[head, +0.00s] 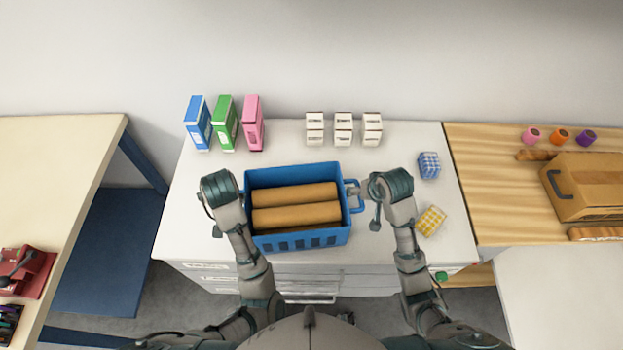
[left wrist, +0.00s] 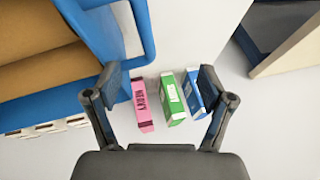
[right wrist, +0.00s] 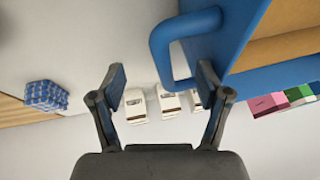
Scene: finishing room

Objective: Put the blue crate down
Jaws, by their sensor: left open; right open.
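The blue crate (head: 300,238) is upright on the white worktop and holds two brown rolls (head: 295,195). It also shows in the left wrist view (left wrist: 88,28) and the right wrist view (right wrist: 245,35). My left gripper (left wrist: 158,82) is open and empty beside the crate's left end, with that handle (left wrist: 148,38) close by its fingers. My right gripper (right wrist: 162,82) is open by the right end; the handle (right wrist: 158,50) shows partly between its fingers in the right wrist view. In the head view the left handle is mostly hidden by my left gripper.
Blue, green and pink boxes (head: 252,122) stand at the back left, and several small white cartons (head: 343,130) at the back middle. A blue checked block (head: 429,165) and a yellow one (head: 431,221) lie right of my right arm. A wooden counter (head: 480,190) adjoins the right.

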